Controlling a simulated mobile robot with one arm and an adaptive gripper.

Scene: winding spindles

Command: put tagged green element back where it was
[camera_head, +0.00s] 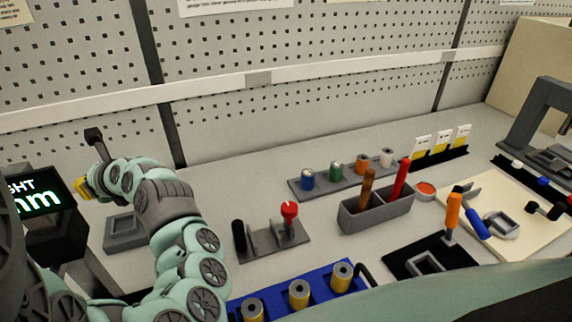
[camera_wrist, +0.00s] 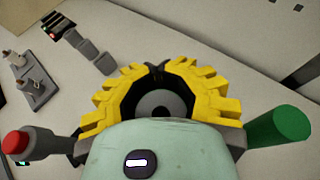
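My gripper (camera_wrist: 157,70) has yellow segmented fingers curving around a dark ring with a grey centre. The fingertips come close together, but a grip is unclear. In the head view, my arm reaches to the far left, with yellow finger parts (camera_head: 83,188) beside the display.
A black display (camera_head: 40,200) stands at the left, near a grey block (camera_head: 124,232). A grey stand with a red knob (camera_head: 289,209), a grey tool holder (camera_head: 375,209) and a blue tray (camera_head: 322,296) with gold spindles fill the bench middle. Pegboard runs behind.

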